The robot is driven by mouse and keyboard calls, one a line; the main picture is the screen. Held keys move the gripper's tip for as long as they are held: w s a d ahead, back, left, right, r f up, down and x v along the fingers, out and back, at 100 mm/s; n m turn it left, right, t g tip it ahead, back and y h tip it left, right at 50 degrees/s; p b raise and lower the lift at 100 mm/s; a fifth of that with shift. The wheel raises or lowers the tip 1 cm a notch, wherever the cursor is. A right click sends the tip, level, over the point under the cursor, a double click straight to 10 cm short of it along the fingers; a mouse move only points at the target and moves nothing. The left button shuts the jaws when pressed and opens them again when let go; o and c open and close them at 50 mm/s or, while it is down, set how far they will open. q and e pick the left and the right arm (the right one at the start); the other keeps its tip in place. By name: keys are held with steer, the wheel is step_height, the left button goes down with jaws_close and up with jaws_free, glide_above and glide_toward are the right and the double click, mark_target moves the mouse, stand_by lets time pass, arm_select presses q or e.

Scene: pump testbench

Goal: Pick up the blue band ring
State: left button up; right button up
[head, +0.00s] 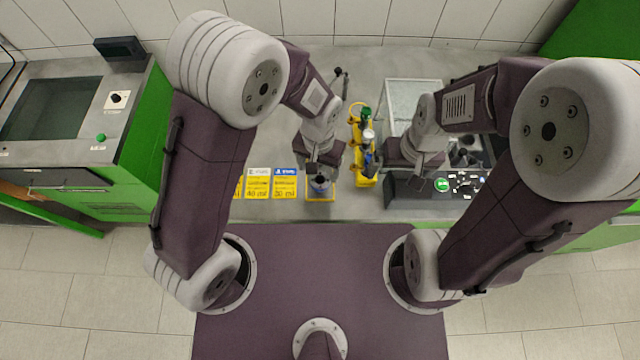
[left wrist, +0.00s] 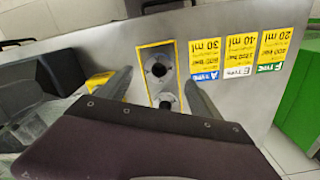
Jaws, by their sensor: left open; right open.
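My left gripper (head: 320,178) is over a yellow-framed square (head: 320,199) on the bench. In the left wrist view its two fingers (left wrist: 160,78) are apart, on either side of a grey part with a dark hole (left wrist: 158,68). A small bluish part (head: 320,183) shows below this gripper in the head view; I cannot tell if it is the ring. A blue piece (head: 369,158) also shows in the yellow rack (head: 357,130), right of my left gripper. My right gripper (head: 415,162) is open near the test bench unit; its fingertips are mostly hidden.
Yellow label cards (head: 285,183) lie left of the framed square. The rack also holds green and white-topped items. A control panel with a green button (head: 441,185) is at the right. A green cabinet (head: 140,140) stands at the left.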

mark_target(320, 181)
arm_select(q)
step_height(320, 181, down, 3)
steer(key=shift+r, duration=0.1)
step_height(320, 181, down, 5)
steer(key=shift+w+d+p, duration=0.1)
steer(key=shift+d+p, duration=0.05)
steer(key=shift+p, duration=0.85)
steer(key=shift+w+f, duration=0.1)
steer(key=shift+f, duration=0.1)
jaws_close()
